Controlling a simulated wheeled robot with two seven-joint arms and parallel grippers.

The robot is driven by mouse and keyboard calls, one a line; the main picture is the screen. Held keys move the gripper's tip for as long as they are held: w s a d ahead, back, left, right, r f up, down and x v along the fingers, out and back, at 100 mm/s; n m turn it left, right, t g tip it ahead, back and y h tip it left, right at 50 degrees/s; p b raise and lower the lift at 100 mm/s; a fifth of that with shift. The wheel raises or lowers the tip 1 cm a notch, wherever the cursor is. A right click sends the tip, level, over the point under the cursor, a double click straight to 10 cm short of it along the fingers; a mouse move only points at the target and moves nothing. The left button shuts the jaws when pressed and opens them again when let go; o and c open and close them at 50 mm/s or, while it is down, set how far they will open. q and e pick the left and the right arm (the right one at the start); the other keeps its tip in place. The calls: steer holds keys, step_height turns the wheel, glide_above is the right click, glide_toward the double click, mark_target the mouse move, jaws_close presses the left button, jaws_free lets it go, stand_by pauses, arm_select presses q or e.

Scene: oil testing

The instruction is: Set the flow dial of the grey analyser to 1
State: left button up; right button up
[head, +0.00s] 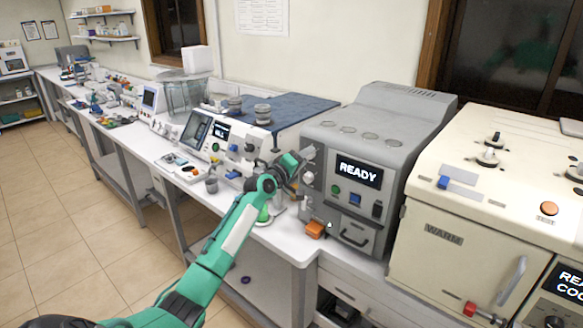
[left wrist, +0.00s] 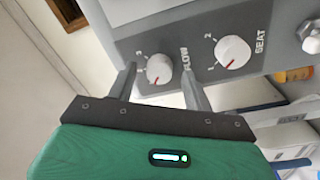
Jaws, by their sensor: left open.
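The grey analyser (head: 420,120) stands on the bench right of centre in the head view, with a lit READY display (head: 359,172). In the left wrist view its white flow dial (left wrist: 159,69) has a red mark pointing down in the picture. A 3 shows at the dial's upper left; which number the mark points to I cannot tell. My left gripper (head: 299,166) is open at the left of the analyser's front. In the left wrist view its fingers (left wrist: 158,80) appear on either side of the flow dial; contact is unclear. My right gripper is not in view.
The seat dial (left wrist: 233,52) sits close beside the flow dial. A cream oven marked WARM (head: 470,205) stands to the right. A white instrument (head: 215,135) stands on the bench to the left. An orange block (head: 315,230) lies below the analyser's front.

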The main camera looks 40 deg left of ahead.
arm_select(q)
steer(key=s+a+b, duration=0.1)
steer(key=s+b, duration=0.2)
steer(key=s, duration=1)
steer(key=shift+s+f, duration=0.15)
steer(key=shift+f, duration=0.25)
